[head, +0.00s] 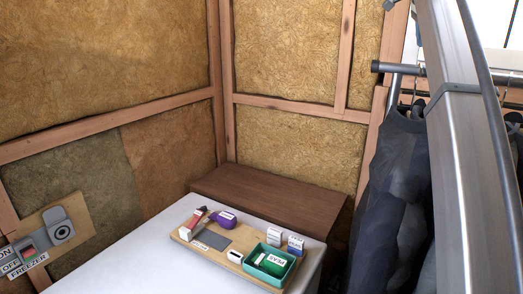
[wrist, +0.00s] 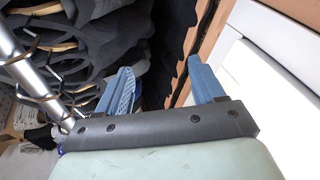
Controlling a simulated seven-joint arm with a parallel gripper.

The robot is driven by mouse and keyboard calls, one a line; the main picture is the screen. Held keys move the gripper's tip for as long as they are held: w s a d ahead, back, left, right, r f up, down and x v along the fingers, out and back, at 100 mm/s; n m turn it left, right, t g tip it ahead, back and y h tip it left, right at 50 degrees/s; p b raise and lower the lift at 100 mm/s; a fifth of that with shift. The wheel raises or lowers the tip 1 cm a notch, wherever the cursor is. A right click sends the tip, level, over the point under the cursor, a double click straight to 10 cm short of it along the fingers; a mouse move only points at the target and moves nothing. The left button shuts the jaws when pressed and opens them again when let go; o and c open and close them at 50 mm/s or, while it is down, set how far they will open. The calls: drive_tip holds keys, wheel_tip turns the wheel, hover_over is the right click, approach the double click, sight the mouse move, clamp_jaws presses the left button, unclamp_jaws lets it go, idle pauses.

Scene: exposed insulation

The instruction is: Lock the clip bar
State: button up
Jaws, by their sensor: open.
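I cannot make out which part is the clip bar. In the head view, a wooden wall board (head: 76,212) at lower left carries a grey fixture with a round face (head: 60,231). Beside it is a red and grey switch (head: 29,251) with ON, OFF and FREEZER labels. My gripper (wrist: 159,66) shows in the wrist view, its two blue fingers apart with nothing held between them. It points toward dark hanging clothes, away from any switch or fixture I can see. The gripper is not visible in the head view.
A wooden tray (head: 184,237) on the white top (head: 131,250) holds a purple labelled item (head: 222,220), a teal bin (head: 256,270) and small boxes. A brown box (head: 270,197) stands behind. Dark clothes (head: 395,180) hang at right; their rail (wrist: 30,75) is near my gripper.

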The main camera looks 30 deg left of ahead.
drive_tip(key=s+a+f+n, duration=0.25)
drive_tip(key=s+a, duration=0.35)
drive_tip(key=a, duration=0.6)
drive_tip(key=s+a+f+n, duration=0.1)
drive_tip(key=s+a+f, duration=0.3)
drive_tip(key=a, duration=0.8)
drive_tip(key=n+g+y, duration=0.2)
drive_tip(key=n+y, duration=0.4)
drive_tip(key=n, duration=1.7)
hover_over(202, 208)
drive_tip(key=s+d, duration=0.3)
drive_tip(key=d, duration=0.1)
wheel_tip(202, 208, down, 39)
drive_tip(key=x, duration=1.3)
drive_tip(key=shift+w+d+f, duration=0.1)
drive_tip(key=shift+f, duration=0.15)
drive_tip(key=c, duration=1.1)
drive_tip(key=shift+o, duration=0.2)
